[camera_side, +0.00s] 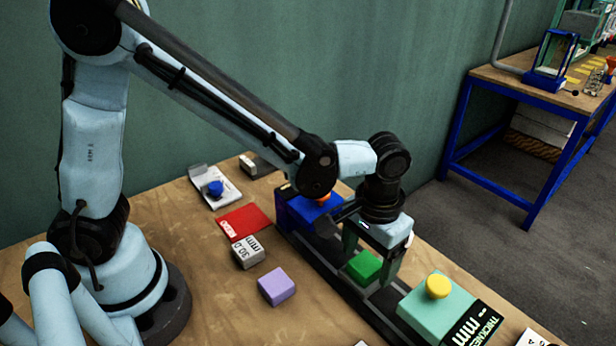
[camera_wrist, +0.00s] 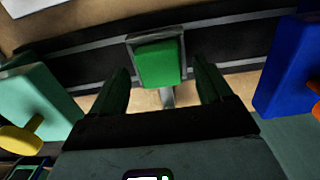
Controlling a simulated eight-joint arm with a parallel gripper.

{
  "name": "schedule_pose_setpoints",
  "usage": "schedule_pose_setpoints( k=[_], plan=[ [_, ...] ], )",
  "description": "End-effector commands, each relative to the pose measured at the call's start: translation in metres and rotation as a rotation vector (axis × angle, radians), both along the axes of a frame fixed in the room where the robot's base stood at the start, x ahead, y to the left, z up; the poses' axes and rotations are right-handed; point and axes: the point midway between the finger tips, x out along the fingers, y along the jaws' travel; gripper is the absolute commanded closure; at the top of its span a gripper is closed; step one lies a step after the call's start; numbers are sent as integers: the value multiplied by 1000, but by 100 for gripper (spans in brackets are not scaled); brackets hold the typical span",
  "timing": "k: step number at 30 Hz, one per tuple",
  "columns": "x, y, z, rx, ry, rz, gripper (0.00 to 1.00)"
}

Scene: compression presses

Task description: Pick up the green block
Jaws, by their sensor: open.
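The green block (camera_side: 363,266) sits on the dark rail between the blue press part and the teal press part. In the wrist view the green block (camera_wrist: 158,62) rests on a small grey plate, just beyond my fingertips and roughly centred between them. My gripper (camera_side: 368,262) points down over the block with its fingers apart, one on each side in the side view. In the wrist view my gripper (camera_wrist: 160,85) is open and empty. I cannot tell how far the fingertips reach down beside the block.
The blue press part (camera_side: 300,210) stands behind the block, and the teal box (camera_side: 432,305) with a yellow knob is in front. A purple block (camera_side: 277,286), a white 30.0 mm block (camera_side: 248,252) and a red card (camera_side: 243,222) lie left of the rail. Table (camera_side: 215,305) between them is bare.

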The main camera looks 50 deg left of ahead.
Motion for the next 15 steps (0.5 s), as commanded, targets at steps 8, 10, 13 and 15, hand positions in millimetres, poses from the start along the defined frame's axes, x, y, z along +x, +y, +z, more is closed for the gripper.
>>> schedule_pose_setpoints(
  k=[8, 10, 13, 15],
  plan=[
    [0, 0, -9, 0, 0, 0, 21],
    [0, 0, -9, 0, 0, 0, 21],
    [0, 0, -9, 0, 0, 0, 32],
    [0, 0, -9, 0, 0, 0, 43]
  ],
)
